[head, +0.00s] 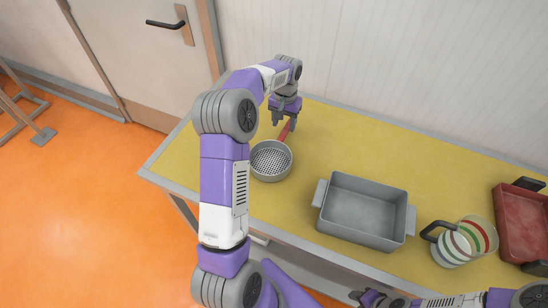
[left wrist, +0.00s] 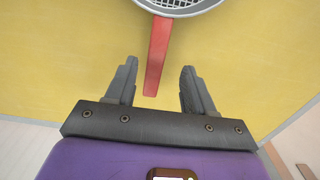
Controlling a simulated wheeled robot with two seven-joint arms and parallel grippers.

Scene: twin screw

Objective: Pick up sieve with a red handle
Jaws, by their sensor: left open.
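The sieve (head: 271,161) is a round grey pan with a perforated bottom, lying on the left part of the yellow table. Its red handle (head: 286,130) points away toward the wall. My left gripper (head: 284,122) is at the handle's far end. In the left wrist view, the red handle (left wrist: 158,55) reaches down between the two open fingers of the left gripper (left wrist: 158,90), touching neither. The sieve's rim and mesh (left wrist: 180,4) show at the top edge there. My right gripper (head: 372,298) is at the bottom edge, and its fingers are too unclear to read.
A grey rectangular pan (head: 364,210) with side handles stands right of the sieve on the yellow table (head: 400,150). A wall is behind the table. The table is clear behind the grey pan.

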